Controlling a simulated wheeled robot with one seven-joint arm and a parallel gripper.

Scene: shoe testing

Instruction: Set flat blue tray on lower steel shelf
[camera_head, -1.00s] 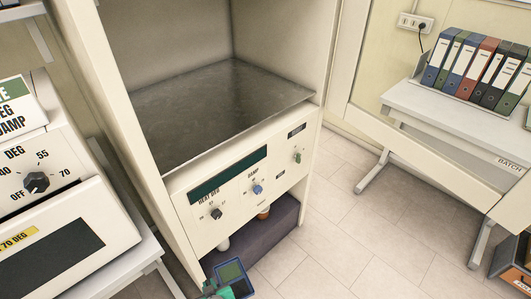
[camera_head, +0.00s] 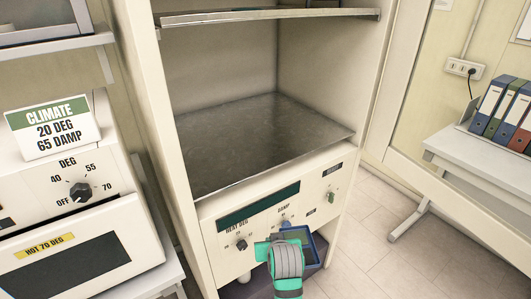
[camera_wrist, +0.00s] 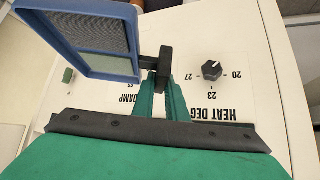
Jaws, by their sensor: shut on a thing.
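In the head view the tray (camera_head: 320,246) shows partly behind my gripper (camera_head: 288,238), in front of the cabinet's control panel and below the shelf level. The lower steel shelf (camera_head: 260,140) is a bare, dark metal surface inside the open cabinet, just above the panel. Part of the tray is hidden by my gripper.
An upper steel shelf (camera_head: 270,14) spans the cabinet above the lower one, with open space between. The control panel (camera_head: 225,245) has knobs. A white climate device (camera_head: 75,200) stands left. A bench with binders (camera_head: 500,110) stands right, with clear floor before it.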

